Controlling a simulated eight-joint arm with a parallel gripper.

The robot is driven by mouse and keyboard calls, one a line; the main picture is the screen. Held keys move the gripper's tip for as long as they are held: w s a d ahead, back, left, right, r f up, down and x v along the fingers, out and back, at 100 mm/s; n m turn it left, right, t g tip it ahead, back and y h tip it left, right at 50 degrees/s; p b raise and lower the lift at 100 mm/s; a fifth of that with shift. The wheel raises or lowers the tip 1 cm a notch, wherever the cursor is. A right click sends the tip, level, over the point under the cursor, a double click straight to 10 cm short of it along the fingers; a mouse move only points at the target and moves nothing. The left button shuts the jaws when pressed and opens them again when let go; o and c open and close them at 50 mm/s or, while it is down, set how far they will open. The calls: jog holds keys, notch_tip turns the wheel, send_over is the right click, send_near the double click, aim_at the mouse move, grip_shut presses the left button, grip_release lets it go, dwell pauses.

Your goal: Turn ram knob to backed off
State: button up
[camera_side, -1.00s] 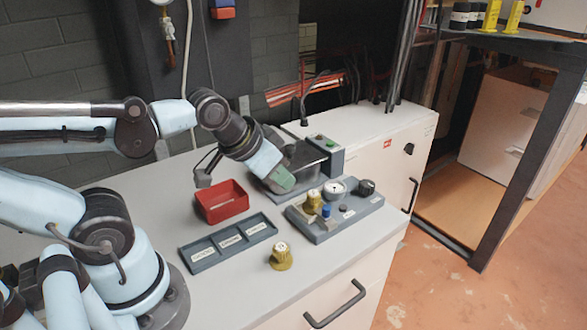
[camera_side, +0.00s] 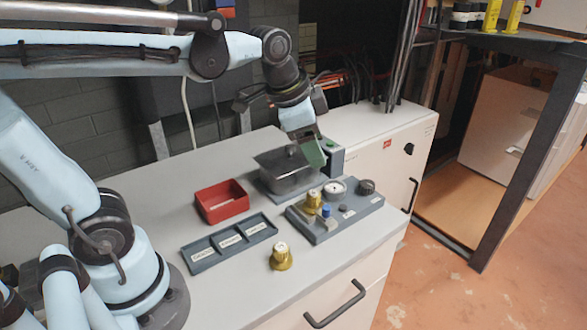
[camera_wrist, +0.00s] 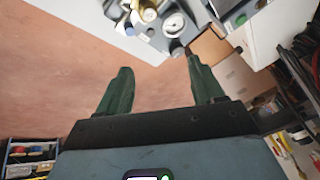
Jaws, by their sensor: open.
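A grey control block (camera_side: 335,226) sits at the right end of the bench. It carries a brass fitting (camera_side: 312,202), a blue part (camera_side: 326,211), a round white gauge (camera_side: 334,188) and a black knob (camera_side: 366,187) at its far right corner. I cannot tell from the frames which part is the ram knob or read its setting. My gripper (camera_side: 315,152) hangs above and behind the block, touching none of it. In the wrist view my gripper (camera_wrist: 160,64) is open and empty, with the gauge (camera_wrist: 174,23) and black knob (camera_wrist: 176,49) beyond its fingers.
A lidded grey device (camera_side: 288,170) stands behind the block. A red bin (camera_side: 222,214), a labelled three-slot tray (camera_side: 204,255) and a loose brass piece (camera_side: 281,257) are on the bench to the left and front. The bench's front edge lies close by.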

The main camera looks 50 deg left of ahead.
jog(key=w+r+m+g, duration=0.1)
jog(key=w+m+g, duration=0.2)
jog(key=w+m, duration=0.65)
jog(key=m+g, duration=0.2)
jog(key=m, duration=0.6)
send_near(368, 184)
jog(key=shift+n, duration=0.25)
notch_tip(368, 184, down, 9)
jog(key=shift+r, duration=0.15)
jog(key=c, duration=1.1)
jog(key=shift+o, duration=0.2)
